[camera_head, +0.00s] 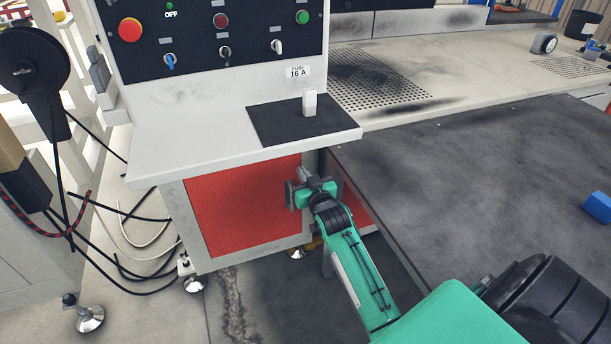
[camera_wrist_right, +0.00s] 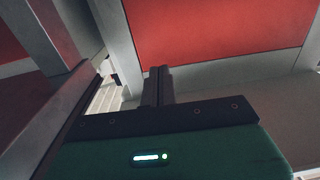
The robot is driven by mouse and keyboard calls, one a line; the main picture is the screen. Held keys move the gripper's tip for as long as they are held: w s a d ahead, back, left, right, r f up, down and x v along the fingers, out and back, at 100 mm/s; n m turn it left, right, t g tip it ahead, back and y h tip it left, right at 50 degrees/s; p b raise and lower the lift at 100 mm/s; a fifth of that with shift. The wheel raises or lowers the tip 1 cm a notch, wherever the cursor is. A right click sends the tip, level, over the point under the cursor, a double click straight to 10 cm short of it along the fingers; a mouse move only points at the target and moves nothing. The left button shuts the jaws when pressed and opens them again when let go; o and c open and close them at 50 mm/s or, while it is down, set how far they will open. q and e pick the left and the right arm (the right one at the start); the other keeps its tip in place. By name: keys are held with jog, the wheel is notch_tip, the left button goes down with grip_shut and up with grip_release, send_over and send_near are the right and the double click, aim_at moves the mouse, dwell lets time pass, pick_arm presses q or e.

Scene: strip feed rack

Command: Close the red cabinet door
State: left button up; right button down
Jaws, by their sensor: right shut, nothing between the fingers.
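The red cabinet door (camera_head: 245,208) is a red panel in a grey frame under the console's light worktop, left of centre in the head view. A red panel in a grey frame also fills the top of the right wrist view (camera_wrist_right: 220,32). My right gripper (camera_head: 293,194) is at the right edge of the front red panel, in front of the grey corner post. Its two dark fingers (camera_wrist_right: 158,86) are together and empty, pointing towards the red panel. Whether they touch it is unclear. My arm hides part of a second red surface (camera_head: 353,207) to its right. My left gripper is out of view.
The worktop (camera_head: 190,140) overhangs the door, with a switch panel (camera_head: 215,35) above. A large dark table (camera_head: 470,190) stands close on the right, with a blue block (camera_head: 598,206). Cables (camera_head: 120,270) hang and lie at the left. Levelling feet (camera_head: 195,284) stand under the cabinet.

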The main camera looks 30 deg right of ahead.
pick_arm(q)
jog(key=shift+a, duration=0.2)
pick_arm(e)
jog(key=shift+s+a, duration=0.15)
jog(key=shift+s, duration=0.5)
